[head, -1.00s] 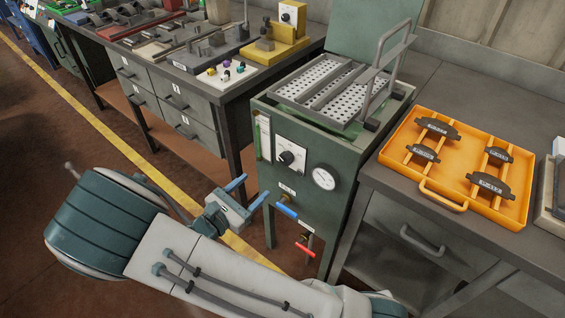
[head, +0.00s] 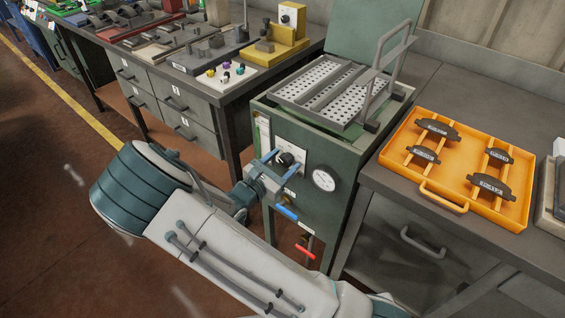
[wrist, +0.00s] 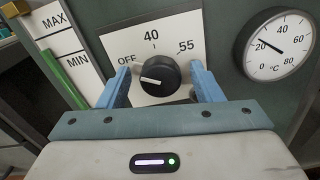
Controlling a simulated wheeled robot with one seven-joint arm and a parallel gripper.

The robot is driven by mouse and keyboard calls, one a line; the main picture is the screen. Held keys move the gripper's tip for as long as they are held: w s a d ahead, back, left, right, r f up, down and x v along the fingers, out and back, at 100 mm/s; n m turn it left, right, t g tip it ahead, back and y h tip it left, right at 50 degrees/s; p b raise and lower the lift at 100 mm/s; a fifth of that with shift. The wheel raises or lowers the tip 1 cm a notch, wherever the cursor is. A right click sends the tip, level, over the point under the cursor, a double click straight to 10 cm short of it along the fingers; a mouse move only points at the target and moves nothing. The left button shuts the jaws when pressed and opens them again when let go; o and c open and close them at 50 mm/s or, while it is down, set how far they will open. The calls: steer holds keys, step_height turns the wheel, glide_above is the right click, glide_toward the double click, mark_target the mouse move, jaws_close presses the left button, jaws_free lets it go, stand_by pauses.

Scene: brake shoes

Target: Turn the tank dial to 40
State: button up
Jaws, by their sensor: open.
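The tank dial (wrist: 158,75) is a round black knob on a white plate marked OFF, 40 and 55. In the wrist view its white pointer line points left, towards the OFF side, away from the 40 at the top. In the head view the dial (head: 286,159) shows on the front of the green tank (head: 262,110). My gripper (wrist: 160,69) is open, its two blue fingers on either side of the knob with a gap at each side. Whether the fingertips reach around the knob in depth is hard to tell. The head view shows my gripper (head: 282,165) at the dial plate.
A round temperature gauge (wrist: 277,46) sits right of the dial, its needle near 20. A MAX/MIN level strip (wrist: 62,45) is at the left. Below are blue (head: 287,212) and red (head: 305,252) valve handles. An orange tray (head: 400,168) with brake shoes stands on the right bench.

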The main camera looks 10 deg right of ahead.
steer(key=c, duration=1)
steer(key=shift+m, duration=0.3)
steer(key=m+b, duration=0.2)
steer(key=shift+f+m, duration=0.15)
steer(key=shift+m, duration=0.25)
steer(key=m+b, duration=0.3)
steer(key=shift+f+m, duration=0.1)
steer(key=shift+m, duration=0.2)
steer(key=m+b, duration=0.3)
steer(key=shift+d+m+b, duration=0.1)
steer(key=shift+m+b, duration=0.2)
steer(key=shift+s+m+b, duration=0.1)
steer(key=shift+m+b, duration=0.4)
steer(key=shift+b, duration=0.05)
steer(key=shift+r, duration=0.2)
